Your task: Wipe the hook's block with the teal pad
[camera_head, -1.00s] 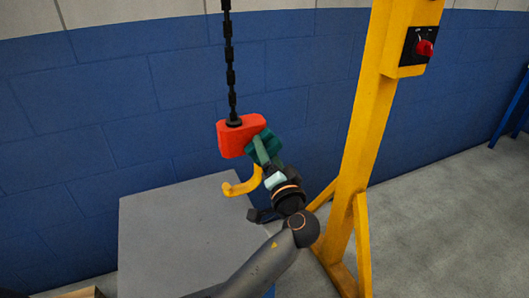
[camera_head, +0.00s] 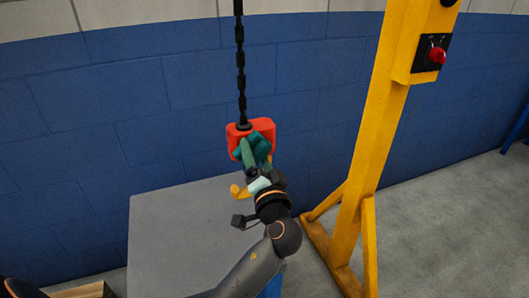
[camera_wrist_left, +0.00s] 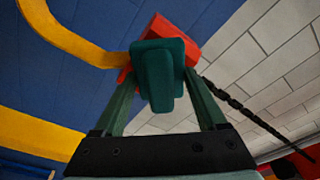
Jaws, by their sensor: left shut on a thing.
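The hook's red block (camera_head: 262,124) hangs from a black chain in the head view. The yellow hook (camera_head: 239,191) hangs below it, partly hidden by my left gripper. My left gripper (camera_head: 256,158) is shut on the teal pad (camera_head: 263,140) and holds it in front of the block, covering its middle and lower right. In the left wrist view the teal pad (camera_wrist_left: 160,62) sits between the fingertips, with the red block (camera_wrist_left: 172,34) right behind it. The pad seems to be against the block, but I cannot tell if they touch. My right gripper is not in view.
A yellow post (camera_head: 367,140) with a red switch (camera_head: 437,55) stands to the right on a braced foot. A grey-topped box (camera_head: 165,235) stands below the hook. The black chain (camera_head: 240,70) runs straight up. A blue wall is behind.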

